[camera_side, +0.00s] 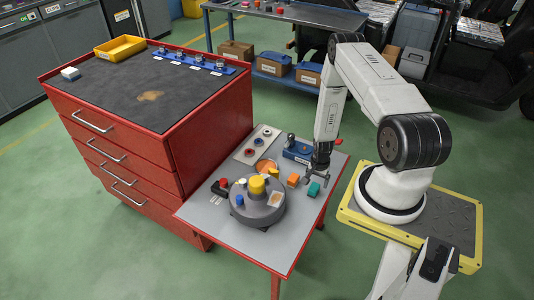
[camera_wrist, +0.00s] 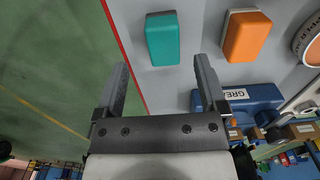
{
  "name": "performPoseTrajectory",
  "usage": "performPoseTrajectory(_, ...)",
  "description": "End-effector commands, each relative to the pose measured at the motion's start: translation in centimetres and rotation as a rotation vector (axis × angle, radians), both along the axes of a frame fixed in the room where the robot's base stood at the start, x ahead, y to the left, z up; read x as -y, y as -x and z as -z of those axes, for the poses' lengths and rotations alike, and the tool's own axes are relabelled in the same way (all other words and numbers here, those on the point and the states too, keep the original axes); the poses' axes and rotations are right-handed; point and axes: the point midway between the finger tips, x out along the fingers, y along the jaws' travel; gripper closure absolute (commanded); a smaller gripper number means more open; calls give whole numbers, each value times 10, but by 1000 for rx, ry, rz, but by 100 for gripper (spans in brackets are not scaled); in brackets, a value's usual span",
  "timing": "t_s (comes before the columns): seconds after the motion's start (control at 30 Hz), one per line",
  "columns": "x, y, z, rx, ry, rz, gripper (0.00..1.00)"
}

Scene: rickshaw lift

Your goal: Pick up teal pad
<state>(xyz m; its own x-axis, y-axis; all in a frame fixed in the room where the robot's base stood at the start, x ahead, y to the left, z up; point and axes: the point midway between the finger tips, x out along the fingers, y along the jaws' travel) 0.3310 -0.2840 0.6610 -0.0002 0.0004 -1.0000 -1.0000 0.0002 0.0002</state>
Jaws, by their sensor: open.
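The teal pad (camera_side: 314,189) is a small block lying on the grey top of the small red table, near its right edge. In the wrist view the teal pad (camera_wrist: 162,39) lies beyond my fingertips, roughly centred between their lines. My gripper (camera_side: 316,177) hangs just above and close to it in the side view. In the wrist view my gripper (camera_wrist: 162,62) has its two fingers spread wide with nothing between them. An orange pad (camera_side: 293,180) lies left of the teal one; it also shows in the wrist view (camera_wrist: 247,36).
A round grey fixture (camera_side: 265,215) with a yellow knob stands on the table at front left. A blue box (camera_side: 298,151), an orange dish (camera_side: 265,166) and a plate with rings (camera_side: 250,152) stand behind. A red drawer cabinet (camera_side: 150,130) rises at left. The table's edge (camera_wrist: 122,55) is close to the teal pad.

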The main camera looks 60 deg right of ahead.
Motion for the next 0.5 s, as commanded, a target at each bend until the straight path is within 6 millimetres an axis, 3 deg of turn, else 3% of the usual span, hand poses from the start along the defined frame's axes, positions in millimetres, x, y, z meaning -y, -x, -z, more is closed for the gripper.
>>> performPoseTrajectory(0.5, 1, -4, 43, 0, 0, 0, 9)
